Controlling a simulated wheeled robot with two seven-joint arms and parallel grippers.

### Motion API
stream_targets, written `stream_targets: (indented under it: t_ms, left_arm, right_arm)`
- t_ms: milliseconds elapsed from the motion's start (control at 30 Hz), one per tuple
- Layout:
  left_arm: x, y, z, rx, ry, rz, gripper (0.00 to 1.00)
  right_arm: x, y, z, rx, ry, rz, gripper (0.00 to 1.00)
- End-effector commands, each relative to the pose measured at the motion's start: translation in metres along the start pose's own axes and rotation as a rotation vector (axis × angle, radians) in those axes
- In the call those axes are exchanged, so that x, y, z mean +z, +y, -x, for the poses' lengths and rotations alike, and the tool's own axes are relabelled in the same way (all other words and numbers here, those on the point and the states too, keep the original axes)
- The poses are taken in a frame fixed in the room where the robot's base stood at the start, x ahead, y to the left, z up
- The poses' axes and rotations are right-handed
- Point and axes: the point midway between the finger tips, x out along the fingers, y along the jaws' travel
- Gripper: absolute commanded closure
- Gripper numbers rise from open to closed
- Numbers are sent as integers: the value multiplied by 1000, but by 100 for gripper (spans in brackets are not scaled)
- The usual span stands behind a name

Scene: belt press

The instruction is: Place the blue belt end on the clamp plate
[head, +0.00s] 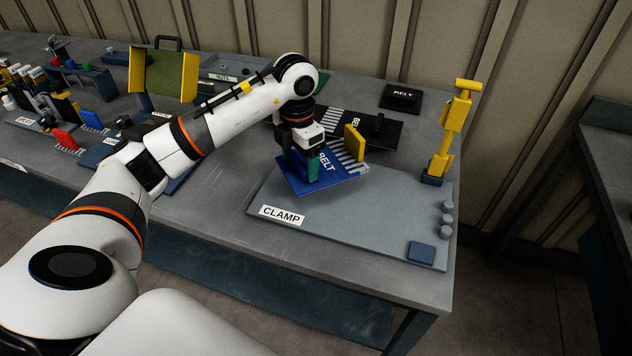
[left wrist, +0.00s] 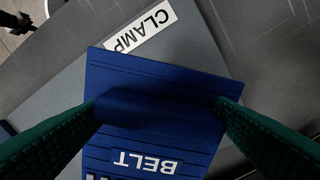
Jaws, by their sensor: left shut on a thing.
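The blue belt end (head: 335,181) is a flat blue piece with ribs, a white BELT label and a raised grip. My left gripper (head: 304,170) is shut on that grip, with a green finger on each side in the left wrist view (left wrist: 160,108). The grey clamp plate (head: 385,220) lies on the table with a white CLAMP label (head: 282,216). The belt end is over the plate's back left part, turned at an angle to it. I cannot tell whether it touches the plate. It also shows in the left wrist view (left wrist: 140,68). My right gripper is out of view.
A yellow upright clamp (head: 455,122) stands at the plate's back right corner. Grey pegs (head: 447,216) and a blue pad (head: 421,252) sit along its right side. Behind lies a black belt piece (head: 385,132) with a yellow block (head: 354,142). The plate's middle is clear.

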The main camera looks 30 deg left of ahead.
Motion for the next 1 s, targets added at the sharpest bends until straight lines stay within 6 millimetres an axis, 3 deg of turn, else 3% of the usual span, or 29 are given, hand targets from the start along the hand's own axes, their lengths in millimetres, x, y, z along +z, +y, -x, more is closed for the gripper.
stream_targets:
  t_ms: [500,867,900,1000]
  left_arm:
    - [0,1,-57,1,2,-4,56]
    - [0,0,-63,-1,4,-4,56]
    - [0,0,-64,-1,1,-4,21]
    - [0,0,-63,0,1,-4,5]
  right_arm:
    - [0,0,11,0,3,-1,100]
    - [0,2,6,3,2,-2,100]
    - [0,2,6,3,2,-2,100]
    - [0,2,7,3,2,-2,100]
